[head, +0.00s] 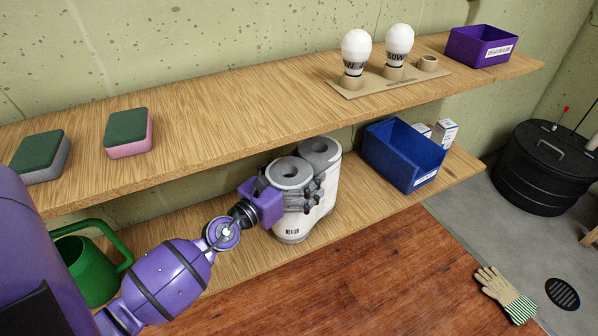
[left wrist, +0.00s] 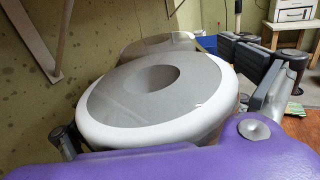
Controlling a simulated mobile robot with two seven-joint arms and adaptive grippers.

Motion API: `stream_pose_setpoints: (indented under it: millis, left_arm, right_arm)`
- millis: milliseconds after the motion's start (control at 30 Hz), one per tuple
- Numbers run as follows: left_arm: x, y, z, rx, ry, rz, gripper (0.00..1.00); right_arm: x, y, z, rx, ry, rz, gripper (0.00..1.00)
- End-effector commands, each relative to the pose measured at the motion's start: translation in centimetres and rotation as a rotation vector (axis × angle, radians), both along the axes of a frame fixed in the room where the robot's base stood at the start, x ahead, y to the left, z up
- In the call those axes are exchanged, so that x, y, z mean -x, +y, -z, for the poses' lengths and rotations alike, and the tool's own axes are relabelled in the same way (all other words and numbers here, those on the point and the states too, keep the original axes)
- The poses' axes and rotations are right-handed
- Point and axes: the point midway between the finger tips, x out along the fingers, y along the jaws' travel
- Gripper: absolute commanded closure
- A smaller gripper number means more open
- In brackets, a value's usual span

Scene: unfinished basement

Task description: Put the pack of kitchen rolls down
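The pack of kitchen rolls (head: 291,222) is upright, with two white rolls with grey tops side by side, at the lower shelf (head: 346,206) below the upper shelf. My left gripper (head: 300,194) reaches in from the left and is closed around the nearer roll, with fingers on both sides of it. In the left wrist view the roll's top (left wrist: 150,88) fills the space between the fingers. The pack's base is at the shelf board near its front edge; I cannot tell whether it touches. My right gripper is not in view.
A blue bin (head: 400,160) with small boxes stands right of the pack. A green watering can (head: 88,268) is at left. The upper shelf (head: 230,108) overhangs close above, bearing sponges, bulbs on a holder and a purple bin (head: 475,50). Some lower shelf is bare between pack and bin.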

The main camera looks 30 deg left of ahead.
Motion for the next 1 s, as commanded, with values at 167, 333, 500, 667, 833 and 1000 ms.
stream_pose_setpoints:
  millis: [167, 333, 500, 667, 833, 1000]
  left_arm:
    - [0.0, 0.0, 0.0, 0.0, 0.0, 0.0, 0.0]
    - [0.0, 0.0, -0.1, 0.0, 0.0, 0.0, 0.0]
    - [1.3, 0.3, -0.1, -0.002, 0.003, -0.001, 0.0]
    - [4.7, 0.7, 0.2, -0.004, 0.006, 0.0, 0.0]
    - [8.4, 1.2, 0.4, -0.004, 0.007, 0.0, 0.0]
    - [10.8, 1.6, 0.3, -0.002, 0.006, -0.001, 0.0]
  right_arm:
    - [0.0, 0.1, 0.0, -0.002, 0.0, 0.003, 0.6]
    - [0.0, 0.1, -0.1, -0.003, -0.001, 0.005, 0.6]
    - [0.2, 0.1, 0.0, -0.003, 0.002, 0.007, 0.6]
    - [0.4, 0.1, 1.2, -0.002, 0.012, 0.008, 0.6]
    - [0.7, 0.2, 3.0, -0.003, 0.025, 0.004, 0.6]
    - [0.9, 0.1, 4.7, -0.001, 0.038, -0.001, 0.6]
